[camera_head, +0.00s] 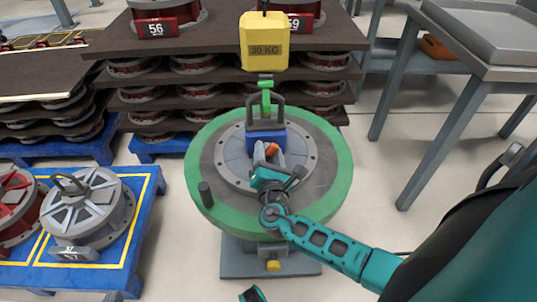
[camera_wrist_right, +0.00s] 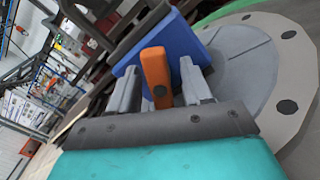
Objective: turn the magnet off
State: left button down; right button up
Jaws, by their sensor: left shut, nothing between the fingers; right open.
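The magnet is a blue block (camera_head: 266,140) with a dark handle on top, sitting on the grey hub of a round green-rimmed table (camera_head: 203,177). It also shows in the right wrist view (camera_wrist_right: 192,42). An orange lever (camera_wrist_right: 156,76) sticks out of it towards my right gripper. My right gripper (camera_head: 268,157) is open, with one grey finger on each side of the lever. I cannot tell whether either finger touches it. A small grey tip at the bottom edge of the head view looks like my left gripper (camera_head: 113,296); it is shut, empty and mostly cut off.
A yellow 30 KG block (camera_head: 264,42) hangs above a green hook (camera_head: 265,93) over the magnet. A blue pallet (camera_head: 118,257) with grey and red wheel-like parts stands at left. Stacked parts stand behind. A grey metal table (camera_head: 470,40) is at right.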

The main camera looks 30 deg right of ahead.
pick_arm(q)
jog(key=shift+w+r, duration=0.1)
jog(key=shift+w, duration=0.05)
pick_arm(e)
grip_shut()
dwell(0.4)
pick_arm(q)
jog(key=shift+r, duration=0.1)
pick_arm(e)
jog(key=shift+r, duration=0.1)
jog(key=shift+n+p, duration=0.8)
jog(key=shift+n, duration=0.3)
jog(key=shift+n+p, duration=0.45)
jog(key=shift+n, duration=0.25)
jog(key=shift+w+n+p, duration=0.1)
jog(key=shift+n+p, duration=0.35)
jog(key=shift+n, duration=0.35)
pick_arm(q)
jog(key=shift+s+a+r, duration=0.25)
jog(key=shift+a+r, duration=0.35)
pick_arm(e)
jog(key=shift+a+n, duration=0.1)
jog(key=shift+n, duration=0.4)
